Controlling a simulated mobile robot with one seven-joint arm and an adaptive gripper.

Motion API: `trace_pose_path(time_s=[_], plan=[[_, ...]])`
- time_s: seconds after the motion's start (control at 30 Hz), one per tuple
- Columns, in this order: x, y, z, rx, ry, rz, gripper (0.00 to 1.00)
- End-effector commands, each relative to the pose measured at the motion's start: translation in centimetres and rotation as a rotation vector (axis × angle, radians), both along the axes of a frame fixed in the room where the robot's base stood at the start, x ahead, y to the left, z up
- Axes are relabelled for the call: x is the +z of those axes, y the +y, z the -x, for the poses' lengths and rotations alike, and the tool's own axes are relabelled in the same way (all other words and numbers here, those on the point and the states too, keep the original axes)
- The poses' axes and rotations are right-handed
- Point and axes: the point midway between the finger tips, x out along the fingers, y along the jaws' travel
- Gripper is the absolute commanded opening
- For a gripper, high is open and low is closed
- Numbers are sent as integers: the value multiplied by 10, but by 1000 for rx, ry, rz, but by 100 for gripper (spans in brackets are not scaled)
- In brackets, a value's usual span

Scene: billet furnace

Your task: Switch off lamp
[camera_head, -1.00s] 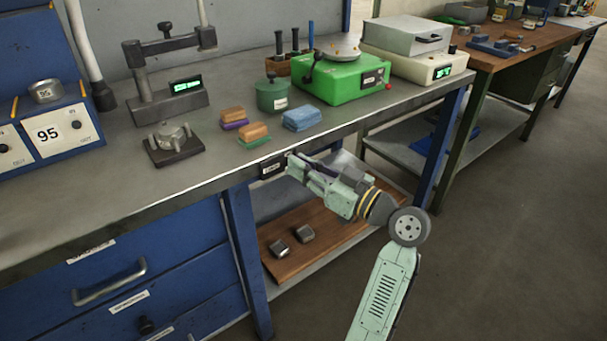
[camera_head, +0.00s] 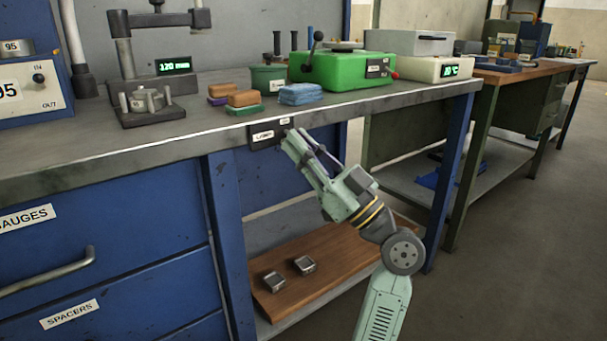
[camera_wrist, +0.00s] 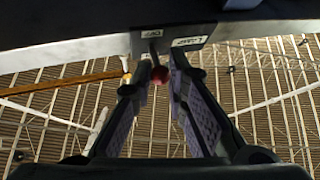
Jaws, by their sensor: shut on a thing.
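The lamp switch box (camera_head: 265,135) is a small dark box with a white label, fixed under the front edge of the grey bench. It also shows in the wrist view (camera_wrist: 180,40), with "LAMP" and "OFF" labels. A short lever with a red ball knob (camera_wrist: 160,74) hangs from it. My gripper (camera_head: 291,138) reaches up from below to the right end of the box. In the wrist view its fingers flank the lever, and it is shut on the lever. In the head view the fingers hide the lever.
A wooden lower shelf (camera_head: 325,265) holds two small metal blocks. A blue bench leg (camera_head: 222,240) is left of my arm. The floor at right is clear.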

Motion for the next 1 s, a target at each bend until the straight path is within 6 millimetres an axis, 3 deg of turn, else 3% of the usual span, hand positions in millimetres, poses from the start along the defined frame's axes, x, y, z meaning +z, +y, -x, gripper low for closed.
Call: trace_pose_path(time_s=[0.03, 0.87, 0.9, 1.0], plan=[[-9, 2, 1, 5, -17, -7, 0], [-4, 2, 0, 4, -79, -54, 0], [-4, 2, 0, 4, -80, -53, 16], [-4, 2, 0, 3, -79, -54, 23]])
